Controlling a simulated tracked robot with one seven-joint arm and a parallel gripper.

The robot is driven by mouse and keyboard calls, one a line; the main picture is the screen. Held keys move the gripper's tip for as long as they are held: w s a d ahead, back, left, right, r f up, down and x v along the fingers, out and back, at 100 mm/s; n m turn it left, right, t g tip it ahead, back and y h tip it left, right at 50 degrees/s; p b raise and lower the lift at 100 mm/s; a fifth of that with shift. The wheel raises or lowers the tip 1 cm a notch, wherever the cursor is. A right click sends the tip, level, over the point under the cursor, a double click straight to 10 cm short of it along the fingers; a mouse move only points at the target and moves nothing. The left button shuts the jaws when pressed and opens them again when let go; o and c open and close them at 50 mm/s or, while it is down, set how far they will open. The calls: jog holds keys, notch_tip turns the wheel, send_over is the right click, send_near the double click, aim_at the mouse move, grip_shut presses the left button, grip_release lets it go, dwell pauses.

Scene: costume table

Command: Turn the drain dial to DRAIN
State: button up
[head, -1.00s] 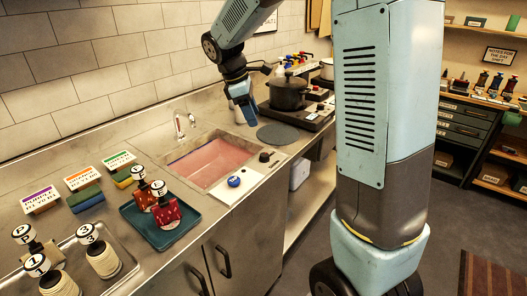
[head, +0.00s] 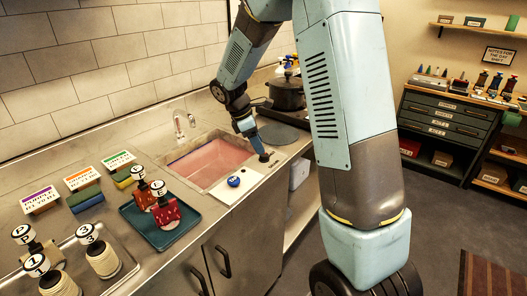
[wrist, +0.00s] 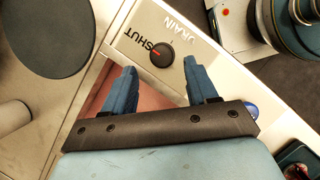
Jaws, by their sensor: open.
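The drain dial (wrist: 162,54) is a round black knob with a red mark on a white plate, between the words SHUT and DRAIN in the wrist view. Its red mark points toward SHUT. The dial also shows in the head view (head: 266,157), just right of the sink. My gripper (wrist: 160,75) is open, its two blue fingers apart, with the dial past the tips and between their lines. In the head view my gripper (head: 263,153) is low, right at the dial; I cannot tell whether it touches. The sink (head: 205,163) holds pinkish liquid.
A blue button (head: 234,181) sits on the white plate by the sink. A dark round mat (head: 280,134) lies behind the dial. A black pot (head: 287,92) stands farther back. A teal tray (head: 150,225) with red items is left of the sink.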

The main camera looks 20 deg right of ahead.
aim_at(264, 157)
jog(key=shift+x, duration=2.05)
